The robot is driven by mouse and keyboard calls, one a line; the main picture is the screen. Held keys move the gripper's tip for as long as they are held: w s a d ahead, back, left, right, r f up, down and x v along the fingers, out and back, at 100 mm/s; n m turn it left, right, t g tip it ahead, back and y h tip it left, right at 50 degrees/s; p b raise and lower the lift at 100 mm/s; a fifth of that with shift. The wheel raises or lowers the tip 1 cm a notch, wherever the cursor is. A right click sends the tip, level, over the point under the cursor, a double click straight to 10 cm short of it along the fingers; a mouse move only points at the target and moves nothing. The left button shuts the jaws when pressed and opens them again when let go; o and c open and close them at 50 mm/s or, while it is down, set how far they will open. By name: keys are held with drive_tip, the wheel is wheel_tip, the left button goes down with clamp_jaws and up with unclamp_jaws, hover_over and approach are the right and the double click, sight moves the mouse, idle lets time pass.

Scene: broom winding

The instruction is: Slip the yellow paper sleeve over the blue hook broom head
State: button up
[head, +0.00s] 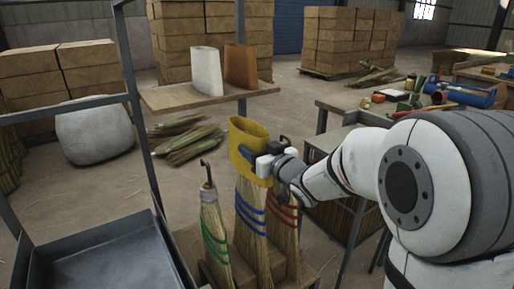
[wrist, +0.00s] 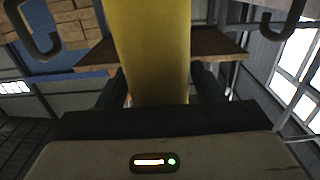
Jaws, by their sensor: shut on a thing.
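The yellow paper sleeve (head: 248,132) is upright, an open-topped oval band above the middle broom. My gripper (head: 258,160) is shut on its lower wall; in the wrist view the yellow sleeve (wrist: 155,50) runs up between the two dark fingers (wrist: 158,90). The blue hook broom head (head: 250,222), with blue bands, stands upright below the sleeve. Its hook and top are hidden behind the sleeve and gripper, so I cannot tell whether the sleeve is around it or just above it.
A green-banded broom (head: 213,235) with a dark hook stands left, and a red-banded broom (head: 283,215) right, both close. A wooden shelf (head: 165,99) behind holds a white sleeve (head: 206,72) and a brown sleeve (head: 240,67). A metal post (head: 138,110) rises at left.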

sight(259, 203)
drive_tip(key=shift+f+b, duration=1)
drive_tip(key=shift+f, duration=0.35)
drive_tip(key=shift+f+b, duration=5.7)
drive_tip(key=shift+f, duration=0.85)
drive_tip(key=shift+f+b, duration=1.3)
drive_tip(key=shift+f, duration=0.2)
drive_tip(key=shift+f+b, duration=0.5)
drive_tip(key=shift+f, duration=3.35)
drive_tip(key=shift+f, duration=0.8)
